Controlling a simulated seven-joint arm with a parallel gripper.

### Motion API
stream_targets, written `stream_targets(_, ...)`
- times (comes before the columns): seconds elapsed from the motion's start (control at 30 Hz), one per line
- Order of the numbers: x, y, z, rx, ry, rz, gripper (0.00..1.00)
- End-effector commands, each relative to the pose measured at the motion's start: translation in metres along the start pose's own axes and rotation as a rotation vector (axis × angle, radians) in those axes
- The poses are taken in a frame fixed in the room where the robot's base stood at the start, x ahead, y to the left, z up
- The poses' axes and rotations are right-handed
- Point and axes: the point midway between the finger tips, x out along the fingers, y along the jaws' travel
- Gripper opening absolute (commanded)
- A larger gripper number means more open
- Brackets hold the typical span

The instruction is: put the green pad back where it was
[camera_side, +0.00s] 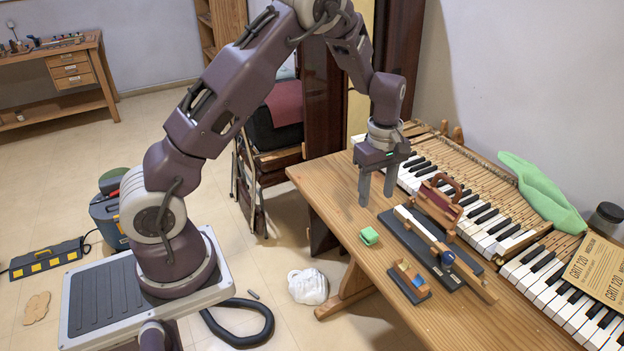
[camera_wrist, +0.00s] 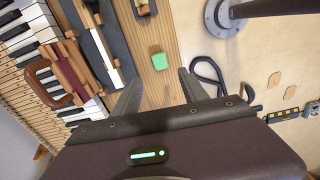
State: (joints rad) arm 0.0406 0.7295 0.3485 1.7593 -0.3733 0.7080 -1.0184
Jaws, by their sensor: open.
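The green pad (camera_side: 369,236) is a small light-green block lying on the bare wooden bench top, left of the dark jig base. In the wrist view the green pad (camera_wrist: 160,61) shows beyond my fingertips, on the wood strip beside the dark base. My gripper (camera_side: 376,190) hangs above the bench with its fingers pointing down, open and empty. It is behind the pad in the side view and apart from it. In the wrist view my gripper (camera_wrist: 158,88) has its two fingers spread wide, with bare wood between them.
The dark jig base (camera_side: 414,243) carries a piano key and wooden blocks. A small dark tray (camera_side: 408,284) with coloured pieces stands in front. A brown clamp-like tool (camera_side: 440,200), a keyboard (camera_side: 477,213), a green cloth (camera_side: 540,192) and sandpaper (camera_side: 597,268) lie to the right. The bench's left side is clear.

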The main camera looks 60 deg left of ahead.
Motion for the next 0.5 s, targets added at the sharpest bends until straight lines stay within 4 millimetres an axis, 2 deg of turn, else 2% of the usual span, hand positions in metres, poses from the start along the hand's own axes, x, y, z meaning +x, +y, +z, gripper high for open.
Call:
stream_targets(0.07,-0.042,-0.009,0.013,0.104,-0.022,0.053,0.51)
stream_targets(0.17,-0.11,-0.042,0.038,0.344,-0.039,0.141,0.51)
stream_targets(0.2,-0.136,-0.061,0.049,0.455,-0.036,0.177,0.51)
stream_targets(0.27,-0.169,-0.094,0.063,0.63,-0.013,0.235,0.51)
stream_targets(0.3,-0.187,-0.119,0.072,0.752,0.013,0.27,0.51)
stream_targets(0.4,-0.215,-0.183,0.087,1.049,0.118,0.339,0.51)
stream_targets(0.5,-0.22,-0.234,0.094,1.283,0.241,0.367,0.51)
